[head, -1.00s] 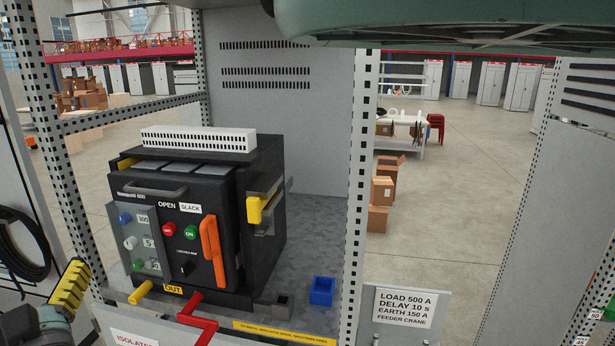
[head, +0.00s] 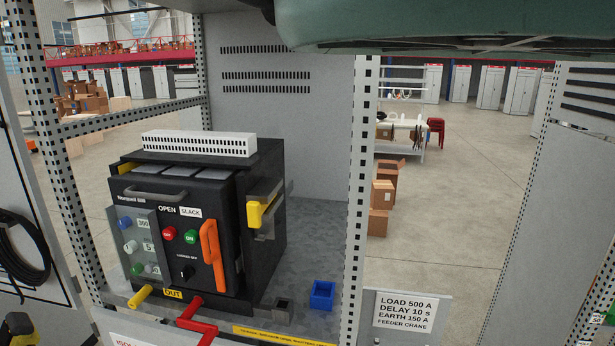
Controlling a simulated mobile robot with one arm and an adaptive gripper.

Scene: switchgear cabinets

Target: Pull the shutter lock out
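A black breaker (head: 268,185) stands in the open cabinet with its front panel facing me. No part is legibly marked as the shutter lock. A yellow rod (head: 141,297) sticks out at the breaker's lower left, beside a yellow OUT label (head: 173,294). A yellow block (head: 261,213) sits on a metal bracket on its right side. A red cranked handle (head: 194,314) juts out below the front.
An orange lever (head: 213,256) stands upright on the breaker front. A blue open box (head: 322,293) and a small grey socket (head: 284,308) are on the cabinet floor to the right. The perforated post (head: 357,200) bounds the bay. A black coiled cable (head: 22,255) hangs at left.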

